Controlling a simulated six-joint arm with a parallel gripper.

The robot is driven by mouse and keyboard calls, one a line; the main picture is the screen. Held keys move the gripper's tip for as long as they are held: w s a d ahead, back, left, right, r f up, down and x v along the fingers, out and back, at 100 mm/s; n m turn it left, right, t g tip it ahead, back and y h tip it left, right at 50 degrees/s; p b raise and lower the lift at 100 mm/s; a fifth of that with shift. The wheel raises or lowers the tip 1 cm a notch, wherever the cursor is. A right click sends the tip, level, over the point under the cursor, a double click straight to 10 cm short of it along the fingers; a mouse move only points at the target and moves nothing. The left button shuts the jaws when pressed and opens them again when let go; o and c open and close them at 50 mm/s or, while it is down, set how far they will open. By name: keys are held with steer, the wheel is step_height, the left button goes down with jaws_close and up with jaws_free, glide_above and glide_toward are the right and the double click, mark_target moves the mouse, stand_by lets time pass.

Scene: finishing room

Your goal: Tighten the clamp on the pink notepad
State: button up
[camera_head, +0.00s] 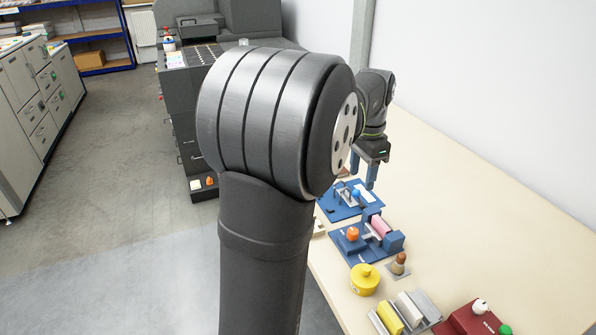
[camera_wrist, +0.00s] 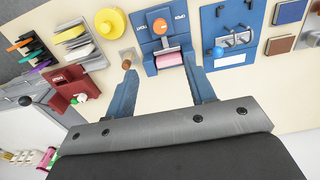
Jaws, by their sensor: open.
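The pink notepad (camera_head: 380,226) lies in a blue clamp fixture (camera_head: 345,243) on the bench. An orange knob (camera_head: 353,233) sits on the fixture, with small white lettering on either side. In the wrist view the orange knob (camera_wrist: 160,26) is at the top centre and the pink notepad (camera_wrist: 169,60) is below it, nearer my fingers. My gripper (camera_wrist: 160,66) is open and empty, its two blue fingers spread apart and the pad showing between their tips. In the head view my gripper (camera_head: 371,180) hangs above the bench, behind the clamp. Contact with the clamp is not visible.
A second blue fixture with a blue knob (camera_head: 356,192) stands beside the clamp. A wooden-handled tool (camera_head: 399,262), a yellow round container (camera_head: 364,280), a rack of rolls (camera_head: 409,305) and a red device (camera_head: 470,318) stand on the other side. The bench (camera_head: 470,225) is clear towards the wall.

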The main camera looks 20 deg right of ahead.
mark_target(354, 231)
step_height(354, 231, down, 19)
steer(key=n, duration=1.9)
steer(key=shift+d+n, duration=0.1)
steer(key=shift+n, duration=0.3)
steer(key=shift+r, duration=0.1)
steer(key=c, duration=1)
